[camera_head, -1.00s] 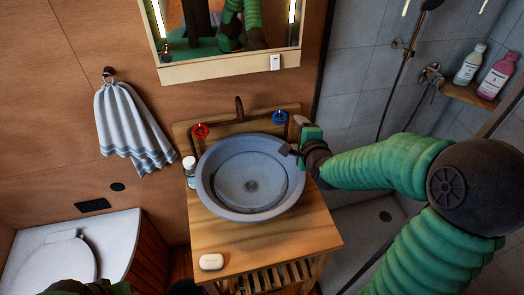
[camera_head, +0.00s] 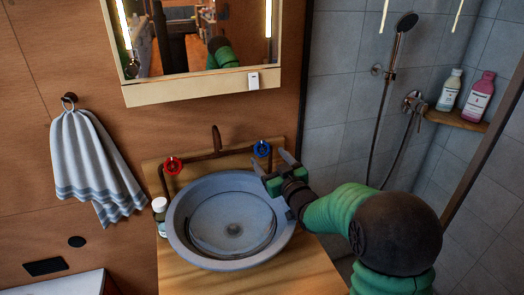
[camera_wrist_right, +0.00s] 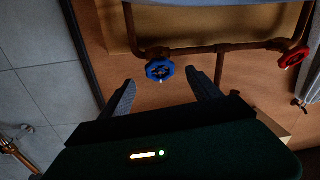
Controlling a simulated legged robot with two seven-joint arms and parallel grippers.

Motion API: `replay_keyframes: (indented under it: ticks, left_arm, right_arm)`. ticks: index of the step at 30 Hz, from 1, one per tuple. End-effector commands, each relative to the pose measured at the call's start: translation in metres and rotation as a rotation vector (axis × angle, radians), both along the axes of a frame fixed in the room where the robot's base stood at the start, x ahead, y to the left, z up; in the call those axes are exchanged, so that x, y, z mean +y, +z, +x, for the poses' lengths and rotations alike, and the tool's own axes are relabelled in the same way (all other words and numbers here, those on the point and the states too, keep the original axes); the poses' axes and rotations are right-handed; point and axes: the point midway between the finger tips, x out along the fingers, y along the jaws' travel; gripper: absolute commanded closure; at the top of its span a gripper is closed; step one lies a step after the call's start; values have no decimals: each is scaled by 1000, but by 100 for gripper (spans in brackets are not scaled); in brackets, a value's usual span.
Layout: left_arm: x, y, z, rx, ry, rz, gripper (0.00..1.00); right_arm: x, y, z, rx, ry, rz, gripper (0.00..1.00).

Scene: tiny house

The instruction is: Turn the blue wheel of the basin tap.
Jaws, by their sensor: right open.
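The blue wheel (camera_head: 262,149) sits on the right end of the copper tap pipe behind the basin. In the right wrist view the blue wheel (camera_wrist_right: 160,69) shows ahead, between the lines of my two fingers. My right gripper (camera_head: 272,164) is open and empty, just in front of and below the wheel, near the basin's right rim. In the right wrist view its fingers (camera_wrist_right: 160,92) are spread apart and the wheel lies beyond their tips; I see no contact. The red wheel (camera_head: 172,166) is on the pipe's left end. My left gripper is out of view.
The grey basin (camera_head: 190,245) stands on a wooden counter (camera_head: 300,268). A small bottle (camera_head: 160,215) stands left of it. The mirror cabinet (camera_head: 205,88) hangs above the tap. A striped towel (camera_head: 95,165) hangs left. The tiled shower is right.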

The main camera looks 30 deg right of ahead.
Motion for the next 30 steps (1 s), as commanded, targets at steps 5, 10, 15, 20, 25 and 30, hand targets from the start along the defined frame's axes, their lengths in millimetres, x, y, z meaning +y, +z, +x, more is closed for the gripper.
replay_keyframes:
  ticks: [5,10,15,20,25,30]
  left_arm:
    - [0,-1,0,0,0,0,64]
    - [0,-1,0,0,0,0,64]
    - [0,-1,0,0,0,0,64]
    - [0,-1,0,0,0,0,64]
    - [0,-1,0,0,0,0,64]
    - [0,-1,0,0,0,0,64]
  right_arm:
    - [-6,-1,40,0,1,2,28]
    - [-10,0,58,1,0,2,28]
    - [-10,0,61,0,0,2,28]
    - [-10,0,60,1,0,2,34]
    - [-10,0,60,1,0,2,57]
    - [-10,0,60,1,-1,2,79]
